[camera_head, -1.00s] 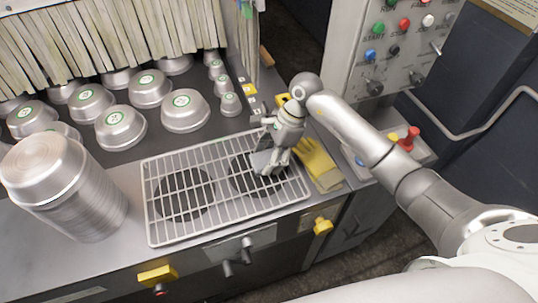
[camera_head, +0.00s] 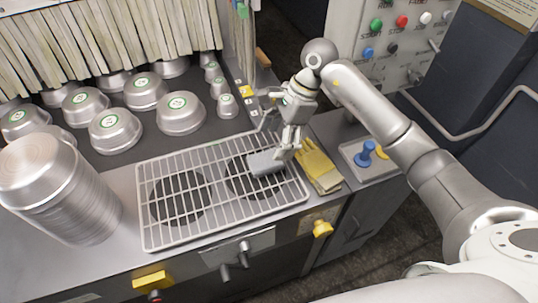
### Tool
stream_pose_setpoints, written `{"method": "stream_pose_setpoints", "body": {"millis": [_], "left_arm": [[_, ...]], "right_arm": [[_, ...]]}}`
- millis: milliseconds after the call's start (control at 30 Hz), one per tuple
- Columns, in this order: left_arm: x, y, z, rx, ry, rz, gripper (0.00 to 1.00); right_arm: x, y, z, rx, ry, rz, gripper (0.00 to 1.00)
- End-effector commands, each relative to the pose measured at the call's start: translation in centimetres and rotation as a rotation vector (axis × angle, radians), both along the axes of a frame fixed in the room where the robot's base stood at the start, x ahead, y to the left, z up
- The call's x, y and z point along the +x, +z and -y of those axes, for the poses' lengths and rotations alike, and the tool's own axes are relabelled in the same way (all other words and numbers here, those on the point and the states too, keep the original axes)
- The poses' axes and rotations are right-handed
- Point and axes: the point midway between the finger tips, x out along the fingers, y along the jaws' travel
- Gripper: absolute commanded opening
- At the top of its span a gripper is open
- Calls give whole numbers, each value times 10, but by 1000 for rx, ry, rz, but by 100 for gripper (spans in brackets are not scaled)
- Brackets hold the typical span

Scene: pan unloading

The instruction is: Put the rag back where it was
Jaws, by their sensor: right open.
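The rag (camera_head: 264,163) is a small grey-blue folded cloth. It lies on the right part of the wire rack (camera_head: 147,222), above the right dark round plate. My right gripper (camera_head: 284,152) points down just right of the rag, with its fingers open. The fingers overlap the rag's right edge in the picture, and I cannot tell whether they touch it. My left gripper is not in view.
Yellow gloves (camera_head: 318,168) lie right of the rack, close to my right gripper. A tall stack of metal pans (camera_head: 75,195) stands left. Several upturned pans (camera_head: 180,113) sit behind. A tray with a blue object (camera_head: 366,152) is at right.

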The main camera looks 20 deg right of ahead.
Motion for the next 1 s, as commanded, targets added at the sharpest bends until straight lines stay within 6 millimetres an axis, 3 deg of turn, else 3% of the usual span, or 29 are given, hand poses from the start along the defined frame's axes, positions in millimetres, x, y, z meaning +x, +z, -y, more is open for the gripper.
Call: {"method": "stream_pose_setpoints", "body": {"millis": [133, 333, 1000], "left_arm": [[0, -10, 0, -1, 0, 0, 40], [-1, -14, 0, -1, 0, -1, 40], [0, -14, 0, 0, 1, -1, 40]], "right_arm": [[2, 24, 11, -1, -2, 5, 76], [1, 42, 18, 0, 0, 1, 76], [0, 45, 19, 0, -1, -1, 76]]}}
